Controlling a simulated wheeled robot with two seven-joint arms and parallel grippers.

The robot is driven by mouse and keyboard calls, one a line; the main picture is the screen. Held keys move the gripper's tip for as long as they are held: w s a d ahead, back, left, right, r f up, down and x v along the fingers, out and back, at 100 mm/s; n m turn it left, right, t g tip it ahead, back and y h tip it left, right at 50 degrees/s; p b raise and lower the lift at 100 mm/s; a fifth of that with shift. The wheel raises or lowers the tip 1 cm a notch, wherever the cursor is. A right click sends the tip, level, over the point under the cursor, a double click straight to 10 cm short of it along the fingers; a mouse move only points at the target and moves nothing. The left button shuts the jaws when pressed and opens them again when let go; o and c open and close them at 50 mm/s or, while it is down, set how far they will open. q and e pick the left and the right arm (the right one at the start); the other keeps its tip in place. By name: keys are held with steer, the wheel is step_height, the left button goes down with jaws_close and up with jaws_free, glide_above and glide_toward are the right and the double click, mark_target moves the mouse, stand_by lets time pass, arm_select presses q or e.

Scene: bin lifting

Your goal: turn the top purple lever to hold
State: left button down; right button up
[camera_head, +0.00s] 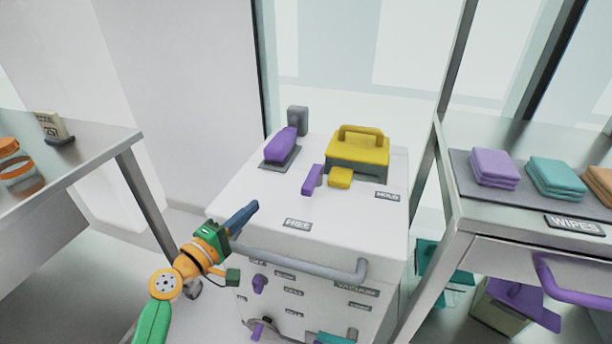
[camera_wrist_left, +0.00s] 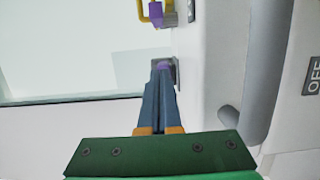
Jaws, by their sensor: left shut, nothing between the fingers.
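A small purple lever (camera_head: 312,180) stands on the white cart's top (camera_head: 262,190), between the FREE label (camera_head: 297,225) and the HOLD label (camera_head: 387,196). A larger purple handle (camera_head: 282,143) sits on a grey plate further back left. My left gripper (camera_head: 255,206) is shut and empty above the cart's near left part, short of the small lever and apart from it. In the left wrist view, my blue fingers (camera_wrist_left: 160,68) are together. Purple shows just beyond their tips, and another purple piece shows near a yellow handle (camera_wrist_left: 143,8). My right gripper is out of view.
A yellow block with a handle (camera_head: 358,150) stands behind the small lever. A grey rail (camera_head: 310,268) runs along the cart's front, with more levers and labels below. Tables stand left (camera_head: 75,150) and right (camera_head: 445,190), the right one holding folded wipes (camera_head: 494,168).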

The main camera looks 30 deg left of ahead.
mark_target(312, 184)
arm_select(q)
steer(key=shift+w, duration=0.45)
steer(key=w, duration=0.5)
steer(key=w+p, duration=0.1)
steer(key=w, duration=0.4)
steer(key=shift+d+r, duration=0.15)
steer(key=shift+d, duration=0.05)
steer(key=d, duration=0.1)
steer(key=d+p, duration=0.1)
steer(key=d, duration=0.1)
steer(key=shift+w+d, duration=0.15)
steer(key=shift+w, duration=0.1)
steer(key=shift+d, duration=0.15)
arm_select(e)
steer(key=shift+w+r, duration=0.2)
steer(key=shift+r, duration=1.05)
arm_select(q)
steer(key=shift+w, duration=0.1)
